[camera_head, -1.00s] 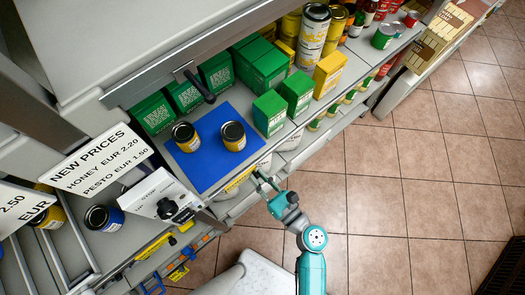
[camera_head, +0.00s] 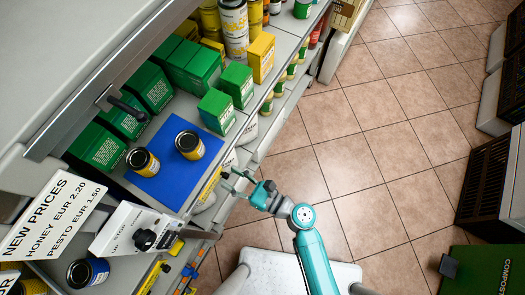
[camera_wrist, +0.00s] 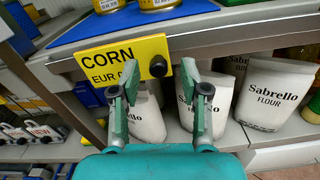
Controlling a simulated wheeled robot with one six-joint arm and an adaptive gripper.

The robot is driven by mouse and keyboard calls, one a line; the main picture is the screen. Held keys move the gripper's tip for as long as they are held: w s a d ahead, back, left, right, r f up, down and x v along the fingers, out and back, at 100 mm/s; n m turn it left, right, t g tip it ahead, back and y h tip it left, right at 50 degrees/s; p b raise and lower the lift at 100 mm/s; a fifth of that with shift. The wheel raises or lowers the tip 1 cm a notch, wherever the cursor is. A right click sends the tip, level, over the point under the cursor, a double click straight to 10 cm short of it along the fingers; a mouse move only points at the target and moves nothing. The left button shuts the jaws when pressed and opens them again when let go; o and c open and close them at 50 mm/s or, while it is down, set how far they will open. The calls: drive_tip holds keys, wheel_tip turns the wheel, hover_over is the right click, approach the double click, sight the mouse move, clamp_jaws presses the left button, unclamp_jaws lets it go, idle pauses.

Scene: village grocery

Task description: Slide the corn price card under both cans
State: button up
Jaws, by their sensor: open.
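The yellow corn price card (camera_wrist: 112,58) hangs upright at the shelf's front edge in the wrist view, with a black knob at its right end. In the head view the card (camera_head: 208,187) shows as a thin yellow strip. Two dark-lidded cans with yellow labels, the left can (camera_head: 142,160) and the right can (camera_head: 190,145), stand apart on a blue mat (camera_head: 165,184). Their lower parts show at the top of the wrist view. My gripper (camera_wrist: 161,75) is open and empty, its fingertips near the card's lower right part. Whether they touch it is unclear.
Flour bags (camera_wrist: 273,92) stand on the shelf below, close behind and right of my fingers. Green boxes (camera_head: 216,111) stand right of and behind the cans.

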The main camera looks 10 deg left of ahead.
drive_tip(key=v, duration=1.1)
idle(0.6)
